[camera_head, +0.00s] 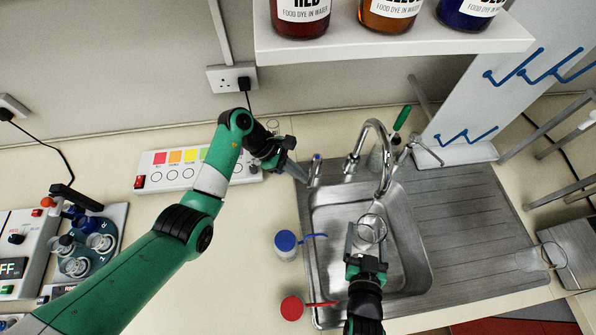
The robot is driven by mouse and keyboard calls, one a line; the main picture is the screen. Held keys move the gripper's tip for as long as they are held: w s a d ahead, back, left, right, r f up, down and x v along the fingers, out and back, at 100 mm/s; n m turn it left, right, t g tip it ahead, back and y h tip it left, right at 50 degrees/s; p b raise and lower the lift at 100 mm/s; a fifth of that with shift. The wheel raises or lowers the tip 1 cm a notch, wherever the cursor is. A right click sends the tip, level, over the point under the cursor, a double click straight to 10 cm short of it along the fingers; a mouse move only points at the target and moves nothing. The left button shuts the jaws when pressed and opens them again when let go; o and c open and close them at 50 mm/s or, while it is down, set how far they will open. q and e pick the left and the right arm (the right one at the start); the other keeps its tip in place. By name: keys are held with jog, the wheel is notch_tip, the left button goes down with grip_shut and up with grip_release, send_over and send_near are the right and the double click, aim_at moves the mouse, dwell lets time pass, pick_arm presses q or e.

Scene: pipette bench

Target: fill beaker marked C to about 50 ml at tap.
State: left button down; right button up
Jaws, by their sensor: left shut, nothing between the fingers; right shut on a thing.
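A clear glass beaker (371,229) is held over the sink basin (407,262), below the spout of the curved chrome tap (379,130). My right gripper (366,238) is shut on it. I cannot read a letter, the marks or a water level on the beaker, and no stream of water can be made out. My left gripper (301,176) is shut and empty at the sink's back left corner. Its fingertips are close beside the blue-topped tap handle (316,168); I cannot tell if they touch it.
A blue-capped bottle (286,245) and a red-capped bottle (293,307) stand left of the sink. A green-handled brush (401,120) stands behind the tap. Another clear glass vessel (534,259) is on the drainboard's right side. A shelf (400,40) with dye bottles overhangs the back.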

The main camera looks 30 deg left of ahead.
aim_at(311, 182)
pick_arm(q)
jog(key=shift+w+d+n+t, duration=0.2)
jog(key=shift+d+n, duration=0.1)
jog(key=shift+d, duration=0.55)
jog(key=shift+w+d+n+t, duration=0.1)
jog(key=shift+d+n+t, duration=0.15)
jog(key=shift+d, duration=0.55)
jog(key=v, duration=0.7)
jog(key=shift+r, duration=0.25)
